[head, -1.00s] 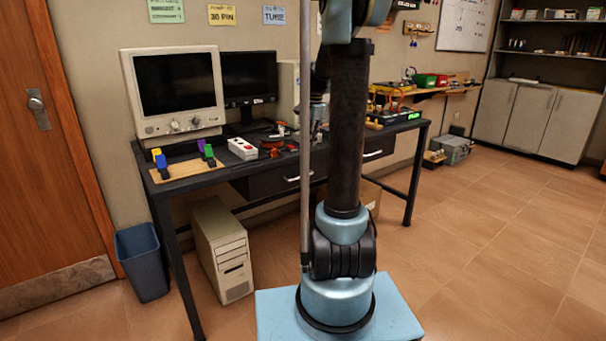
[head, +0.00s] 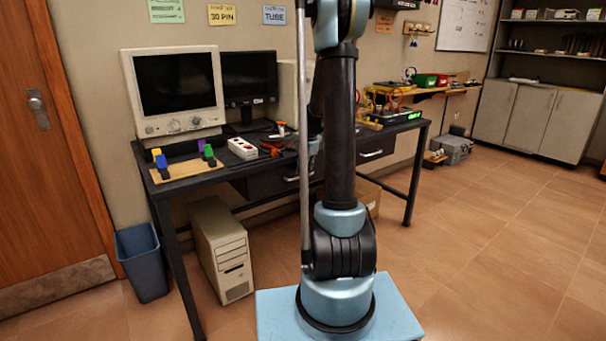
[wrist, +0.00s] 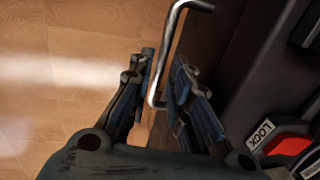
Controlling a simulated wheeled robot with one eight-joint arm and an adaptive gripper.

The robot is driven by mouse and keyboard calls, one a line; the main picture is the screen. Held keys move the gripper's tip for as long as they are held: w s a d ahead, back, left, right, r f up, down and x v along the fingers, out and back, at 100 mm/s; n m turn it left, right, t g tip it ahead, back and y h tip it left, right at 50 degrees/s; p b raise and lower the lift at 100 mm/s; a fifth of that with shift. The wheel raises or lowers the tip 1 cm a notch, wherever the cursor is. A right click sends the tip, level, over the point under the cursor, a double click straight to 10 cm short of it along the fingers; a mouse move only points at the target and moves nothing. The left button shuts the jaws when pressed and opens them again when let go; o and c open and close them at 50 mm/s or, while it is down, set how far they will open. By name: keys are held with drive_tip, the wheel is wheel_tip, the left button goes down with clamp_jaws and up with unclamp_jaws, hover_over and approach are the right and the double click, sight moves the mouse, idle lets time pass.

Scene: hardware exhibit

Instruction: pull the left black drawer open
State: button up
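The left black drawer (head: 262,184) is under the dark workbench in the head view and looks shut. My arm hides part of its front and handle. In the wrist view the bent silver drawer handle (wrist: 172,45) stands between the two fingers of my gripper (wrist: 163,68). The fingers are apart, with a narrow gap beside the bar, so the gripper looks open around the handle, not clamped. The dark drawer front (wrist: 235,75) lies to the right. In the head view my gripper is mostly hidden behind my arm.
A second drawer (head: 377,148) is to the right under the bench (head: 200,181). A beige computer tower (head: 222,250) and a blue bin (head: 142,262) stand on the floor at left. A red part with a LOCK label (wrist: 261,134) shows in the wrist view.

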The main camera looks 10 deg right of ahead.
drive_tip(key=shift+w+f, duration=0.1)
drive_tip(key=shift+f, duration=0.3)
clamp_jaws()
